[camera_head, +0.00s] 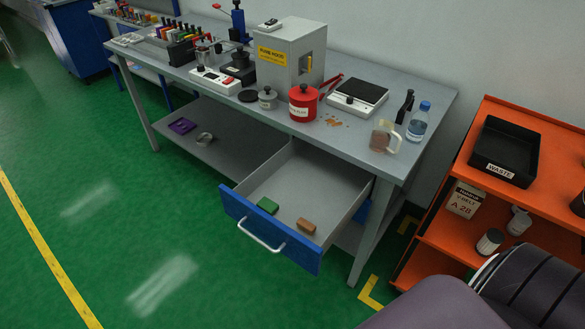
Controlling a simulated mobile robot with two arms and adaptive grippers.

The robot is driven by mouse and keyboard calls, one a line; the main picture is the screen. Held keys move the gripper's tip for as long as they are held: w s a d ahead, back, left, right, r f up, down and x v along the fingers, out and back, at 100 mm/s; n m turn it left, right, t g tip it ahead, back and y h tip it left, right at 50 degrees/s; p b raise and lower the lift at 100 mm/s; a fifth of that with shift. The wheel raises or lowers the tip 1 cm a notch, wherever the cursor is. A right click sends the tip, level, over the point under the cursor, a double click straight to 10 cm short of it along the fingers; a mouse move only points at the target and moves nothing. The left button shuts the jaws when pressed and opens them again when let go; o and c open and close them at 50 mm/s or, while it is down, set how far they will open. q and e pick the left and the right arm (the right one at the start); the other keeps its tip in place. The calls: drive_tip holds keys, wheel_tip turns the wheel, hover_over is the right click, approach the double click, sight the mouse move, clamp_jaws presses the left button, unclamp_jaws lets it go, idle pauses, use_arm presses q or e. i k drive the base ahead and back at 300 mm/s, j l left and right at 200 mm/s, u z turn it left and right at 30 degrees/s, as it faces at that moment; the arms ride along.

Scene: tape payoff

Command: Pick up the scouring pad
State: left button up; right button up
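A small green block (268,205), which looks like the scouring pad, lies in the open drawer (290,180) near its front left. A small brown block (306,226) lies in the same drawer to its right, apart from it. The drawer has a blue front with a silver handle and is pulled out from under the grey workbench. Neither of my grippers is in view. Only a dark, rounded part that seems to be my arm shows at the bottom right.
The grey workbench (225,105) holds a red canister (303,105), a scale (358,95), a mug (381,138) and a water bottle (418,122). An orange shelf (545,140) with a black waste tray (528,143) stands at right. Green floor before the drawer is clear.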

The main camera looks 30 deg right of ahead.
sight(271, 207)
drive_tip(key=l+u, duration=0.2)
drive_tip(key=l, duration=0.35)
drive_tip(key=l+u, duration=0.25)
drive_tip(key=l, duration=0.3)
drive_tip(key=k+l+u, duration=0.2)
drive_tip(key=l, duration=0.35)
